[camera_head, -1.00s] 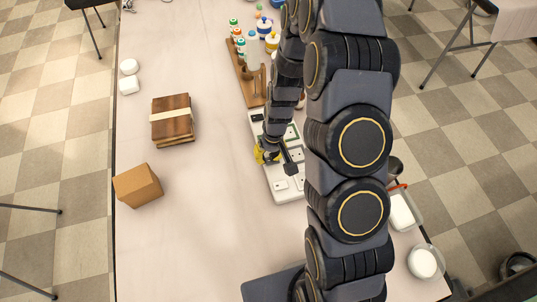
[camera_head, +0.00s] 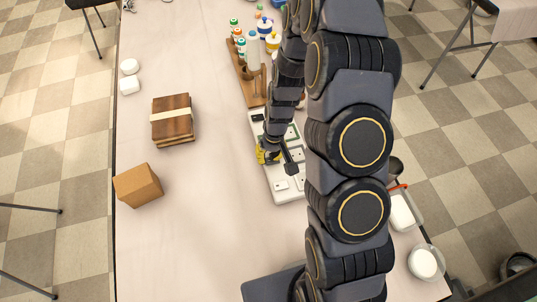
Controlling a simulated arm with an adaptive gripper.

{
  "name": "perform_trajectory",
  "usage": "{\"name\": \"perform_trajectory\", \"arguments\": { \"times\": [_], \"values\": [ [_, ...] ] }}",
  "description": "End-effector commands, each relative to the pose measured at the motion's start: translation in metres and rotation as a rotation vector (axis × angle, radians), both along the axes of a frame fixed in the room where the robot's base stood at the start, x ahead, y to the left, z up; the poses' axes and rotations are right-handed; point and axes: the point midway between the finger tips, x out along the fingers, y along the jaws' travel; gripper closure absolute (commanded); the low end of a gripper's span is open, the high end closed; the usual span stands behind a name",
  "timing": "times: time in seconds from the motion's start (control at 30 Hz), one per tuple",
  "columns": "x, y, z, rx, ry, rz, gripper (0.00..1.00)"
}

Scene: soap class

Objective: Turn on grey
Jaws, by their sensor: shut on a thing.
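A long white panel (camera_head: 281,186) with switches and small fittings lies on the table, right of its middle. A small black part (camera_head: 257,117) shows near its far end. A pale switch (camera_head: 281,185) shows near its near end. My gripper (camera_head: 268,158), with a yellow part, is low over the left edge of the panel, around its middle. Its fingertips are small and partly hidden, and I cannot make out what lies between them. My arm covers the right side of the panel. I cannot pick out which switch is grey.
A wooden rack (camera_head: 249,82) with several bottles stands behind the panel. Banded wooden boards (camera_head: 173,118) and a cardboard box (camera_head: 138,185) lie to the left. White soaps (camera_head: 129,85) are far left; a round clear container (camera_head: 425,263) is front right. The table's left front is clear.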

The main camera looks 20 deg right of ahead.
Motion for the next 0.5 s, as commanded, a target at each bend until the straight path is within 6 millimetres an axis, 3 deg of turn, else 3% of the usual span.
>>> {"name": "perform_trajectory", "arguments": {
  "times": [0.23,0.3,0.5],
  "values": [
    [-0.006,-0.014,-0.002,-0.001,0.019,-0.001,1.0],
    [-0.007,-0.016,-0.002,-0.001,0.02,-0.001,0.94],
    [-0.005,-0.016,0.0,-0.002,0.016,0.0,0.98]
  ]
}}
